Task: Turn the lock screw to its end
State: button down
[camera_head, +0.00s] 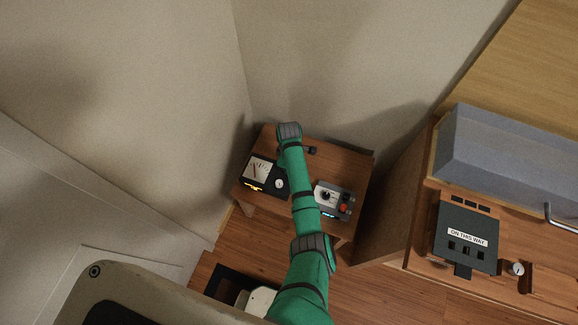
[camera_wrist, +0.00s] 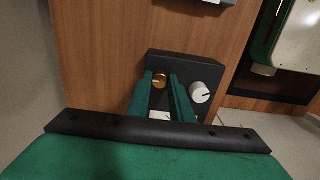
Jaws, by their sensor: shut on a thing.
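A brass-coloured knob with a dark line on its face, which I take to be the lock screw (camera_wrist: 159,81), stands on a black box (camera_wrist: 183,63) in the wrist view. My gripper (camera_wrist: 161,77) has its two green fingers on either side of the screw and is shut on it. A white knob (camera_wrist: 200,92) with a dark mark is just right of the fingers on the same box. A white patch shows low between the fingers, partly hidden. In the head view, the black meter box (camera_head: 266,188) is left of my green arm, and the fingers and screw are hidden.
The box stands on a small wooden table (camera_head: 342,166) against the walls. A grey box with knobs (camera_head: 333,199) is right of my arm. A wooden console with a dark labelled panel (camera_head: 467,238) stands farther right.

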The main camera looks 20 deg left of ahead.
dwell(0.4)
jog(key=c, duration=1.6)
grip_release()
jog(key=shift+o, duration=0.2)
jog(key=shift+r, duration=0.1)
notch_tip(320, 180, up, 11)
jog(key=shift+a+f, duration=0.1)
jog(key=shift+f, duration=0.1)
